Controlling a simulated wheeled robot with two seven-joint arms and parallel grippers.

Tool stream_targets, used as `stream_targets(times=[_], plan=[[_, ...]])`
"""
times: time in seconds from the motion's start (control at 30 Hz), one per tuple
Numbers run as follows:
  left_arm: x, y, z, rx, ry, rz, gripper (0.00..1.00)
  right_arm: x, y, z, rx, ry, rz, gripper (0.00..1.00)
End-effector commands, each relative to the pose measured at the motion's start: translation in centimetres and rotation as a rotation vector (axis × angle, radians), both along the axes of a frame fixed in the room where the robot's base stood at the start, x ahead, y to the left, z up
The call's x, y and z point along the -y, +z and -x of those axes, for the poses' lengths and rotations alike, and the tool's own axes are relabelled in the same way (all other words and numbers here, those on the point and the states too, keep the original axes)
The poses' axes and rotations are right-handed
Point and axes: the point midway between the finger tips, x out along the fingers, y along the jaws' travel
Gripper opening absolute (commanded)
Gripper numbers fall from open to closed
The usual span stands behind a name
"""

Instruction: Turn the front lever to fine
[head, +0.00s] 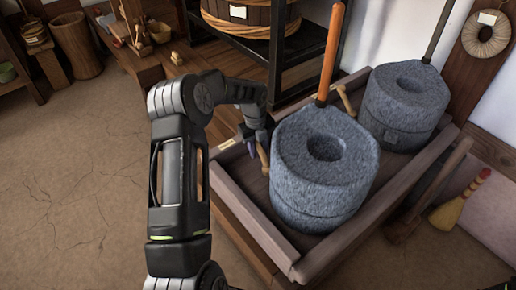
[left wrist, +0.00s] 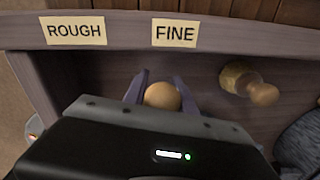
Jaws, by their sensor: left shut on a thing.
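The front quern (head: 325,172) is a grey stone mill with an orange upright handle (head: 333,50), standing in a wooden trough. A light wooden lever (head: 263,158) shows at its left side, beside my left gripper (head: 252,146). In the left wrist view, the fingers of my left gripper (left wrist: 162,95) are closed around a round wooden knob (left wrist: 163,97). The knob sits below the FINE label (left wrist: 175,33); the ROUGH label (left wrist: 76,30) is further left. The gripper body hides what is under the knob. My right gripper is not in view.
A second quern (head: 403,105) stands behind, with its own wooden lever (head: 346,101). A wooden peg on a round base (left wrist: 250,84) is right of the knob. The trough rim (head: 240,215) borders the querns. A broom (head: 460,202) leans at right. The floor at left is clear.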

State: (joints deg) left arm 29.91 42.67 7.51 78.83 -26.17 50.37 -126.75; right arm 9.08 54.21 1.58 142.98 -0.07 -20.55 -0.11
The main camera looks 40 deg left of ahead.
Motion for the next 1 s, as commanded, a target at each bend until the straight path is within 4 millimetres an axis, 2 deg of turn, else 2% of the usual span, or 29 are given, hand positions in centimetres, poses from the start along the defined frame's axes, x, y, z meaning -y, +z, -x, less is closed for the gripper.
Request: stream_targets(times=[0.1, 0.13, 0.37, 0.73, 0.87, 1.0], plan=[[0.1, 0.1, -0.2, 0.004, -0.004, -0.001, 0.00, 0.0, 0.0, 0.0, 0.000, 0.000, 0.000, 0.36], [0.1, 0.1, -0.2, 0.005, -0.004, 0.000, 0.34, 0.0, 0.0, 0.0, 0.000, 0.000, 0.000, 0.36], [0.0, 0.0, -0.1, 0.004, -0.002, -0.001, 0.53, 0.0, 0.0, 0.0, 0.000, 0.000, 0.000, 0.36], [0.0, 0.6, -0.1, 0.003, 0.000, -0.001, 0.54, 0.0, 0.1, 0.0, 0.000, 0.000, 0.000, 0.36], [-0.1, 2.1, 0.0, 0.004, 0.000, -0.001, 0.54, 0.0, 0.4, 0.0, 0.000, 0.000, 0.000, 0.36], [-0.2, 4.5, 0.1, 0.005, 0.000, -0.002, 0.54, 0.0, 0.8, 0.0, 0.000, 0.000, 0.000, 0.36]])
